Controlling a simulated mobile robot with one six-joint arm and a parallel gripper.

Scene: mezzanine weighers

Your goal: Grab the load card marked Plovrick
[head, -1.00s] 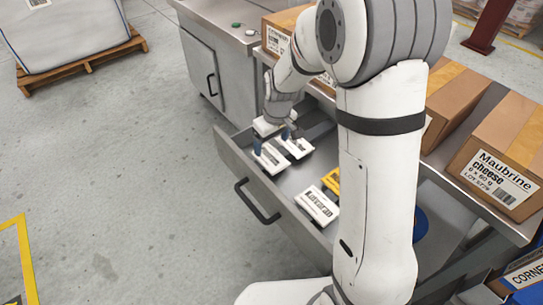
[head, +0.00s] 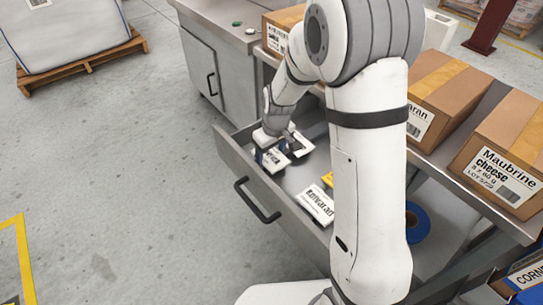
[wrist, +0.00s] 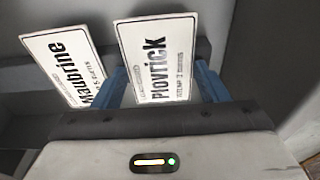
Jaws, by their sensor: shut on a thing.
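The load card marked Plovrick (wrist: 160,60) is a white card with black print, and it stands between the blue fingers in the wrist view. My gripper (wrist: 160,88) is shut on it. In the head view my gripper (head: 272,150) is low inside the open drawer, at its far left end, with the held card (head: 271,161) between its fingers. A white card marked Maubrine (wrist: 66,68) lies close beside it in the wrist view, outside the fingers. I cannot tell whether the held card touches the drawer floor.
Cardboard boxes (head: 500,150) stand on the counter to the right.

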